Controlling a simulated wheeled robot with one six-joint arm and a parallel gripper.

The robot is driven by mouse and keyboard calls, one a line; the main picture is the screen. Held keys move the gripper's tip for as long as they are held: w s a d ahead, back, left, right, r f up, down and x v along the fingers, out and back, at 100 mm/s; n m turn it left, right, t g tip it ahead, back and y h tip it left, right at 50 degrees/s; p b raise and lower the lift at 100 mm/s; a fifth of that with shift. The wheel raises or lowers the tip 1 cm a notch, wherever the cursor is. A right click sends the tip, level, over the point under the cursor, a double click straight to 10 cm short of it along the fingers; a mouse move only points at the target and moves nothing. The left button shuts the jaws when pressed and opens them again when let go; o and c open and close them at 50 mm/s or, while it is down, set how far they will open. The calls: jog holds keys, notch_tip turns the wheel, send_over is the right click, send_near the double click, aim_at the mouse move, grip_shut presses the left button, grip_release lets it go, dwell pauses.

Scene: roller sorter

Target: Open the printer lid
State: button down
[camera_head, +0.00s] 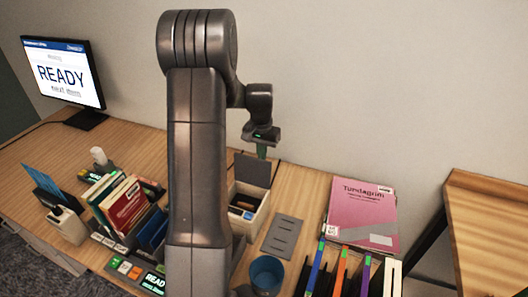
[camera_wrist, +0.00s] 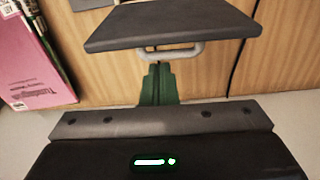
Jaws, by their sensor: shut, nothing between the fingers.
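The printer (camera_head: 247,206) is a pale box on the desk, just right of my arm. Its grey lid (camera_head: 252,169) stands raised at the back, and the dark inside of the box shows. In the wrist view the lid (camera_wrist: 172,24) is a dark panel with a pale bar handle (camera_wrist: 188,51) along its near edge. My gripper (camera_head: 262,151) is above and behind the raised lid. Its green fingers (camera_wrist: 158,84) are shut and empty, with their tips close to the handle. I cannot tell if they touch it.
A pink book (camera_head: 362,213) lies to the right, with several upright binders (camera_head: 340,272) in front. A blue cup (camera_head: 267,273) and a grey plate (camera_head: 283,236) are near the printer. Several books (camera_head: 122,203) stand at left, with a monitor (camera_head: 64,73) behind. The wall is close behind.

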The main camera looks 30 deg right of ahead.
jog(key=shift+a, duration=0.1)
jog(key=shift+s+a+r+b, duration=0.35)
jog(key=shift+s+a+r, duration=0.15)
jog(key=shift+s+a, duration=0.2)
jog(key=shift+r, duration=0.1)
jog(key=shift+w+d+r, duration=0.1)
jog(key=shift+r, duration=0.2)
notch_tip(320, 180, up, 13)
jog(key=b, duration=0.1)
jog(key=shift+f, duration=0.15)
notch_tip(320, 180, down, 14)
jog(key=shift+r+p, duration=0.2)
jog(key=shift+p, duration=0.4)
jog(key=shift+w+d+f, duration=0.25)
jog(key=shift+w+d, duration=0.05)
jog(key=shift+d, duration=0.05)
